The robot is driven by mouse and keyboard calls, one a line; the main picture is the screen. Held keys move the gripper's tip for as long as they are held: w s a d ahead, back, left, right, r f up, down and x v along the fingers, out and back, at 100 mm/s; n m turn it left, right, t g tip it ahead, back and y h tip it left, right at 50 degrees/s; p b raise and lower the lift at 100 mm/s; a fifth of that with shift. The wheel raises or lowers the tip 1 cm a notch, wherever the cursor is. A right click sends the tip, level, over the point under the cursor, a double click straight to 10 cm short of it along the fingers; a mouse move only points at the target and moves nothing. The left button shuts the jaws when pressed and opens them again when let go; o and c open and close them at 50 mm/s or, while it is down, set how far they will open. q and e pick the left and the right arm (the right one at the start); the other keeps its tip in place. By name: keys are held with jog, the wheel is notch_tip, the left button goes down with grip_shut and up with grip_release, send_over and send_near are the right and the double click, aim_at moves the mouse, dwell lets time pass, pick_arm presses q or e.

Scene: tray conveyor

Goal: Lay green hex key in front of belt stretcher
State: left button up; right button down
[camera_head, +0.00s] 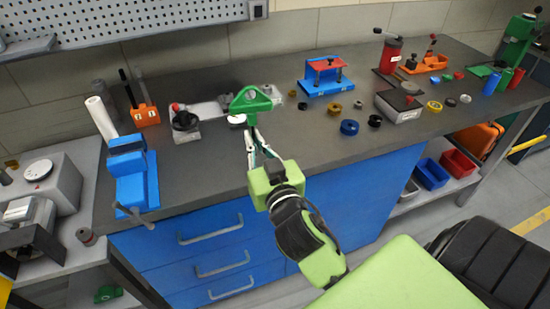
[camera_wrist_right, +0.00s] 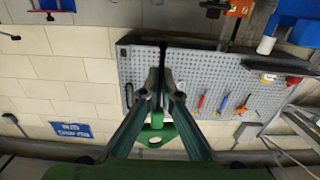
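I cannot tell for certain which bench device is the belt stretcher. A blue device with a red top (camera_head: 326,75) stands right of the gripper. My left gripper is not in view.
A grey device with a black knob (camera_head: 186,121) stands left of the hex key. A blue vise (camera_head: 130,170) is at the bench's left end. Several rings and rollers, including a blue ring (camera_head: 349,127), lie to the right. The bench front (camera_head: 215,165) is clear.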

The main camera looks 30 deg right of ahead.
jog(key=d+f, duration=0.1)
jog(key=f, duration=0.1)
jog(key=d+f, duration=0.1)
jog(key=d, duration=0.1)
jog(key=d+f, duration=0.2)
jog(key=shift+w+f+b, duration=0.25)
jog(key=shift+f+b, duration=0.05)
jog(key=f, duration=0.1)
jog(key=d+f, duration=0.1)
jog(key=f, duration=0.1)
jog(key=shift+f, duration=0.55)
pick_arm(q)
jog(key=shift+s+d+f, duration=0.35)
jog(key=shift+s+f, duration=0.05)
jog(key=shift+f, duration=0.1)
jog(key=shift+b, duration=0.35)
pick_arm(e)
jog(key=c, duration=2.7)
grip_release()
jog(key=shift+f, duration=0.15)
jog(key=o, duration=0.4)
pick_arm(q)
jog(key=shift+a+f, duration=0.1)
pick_arm(e)
jog(key=shift+r, duration=0.25)
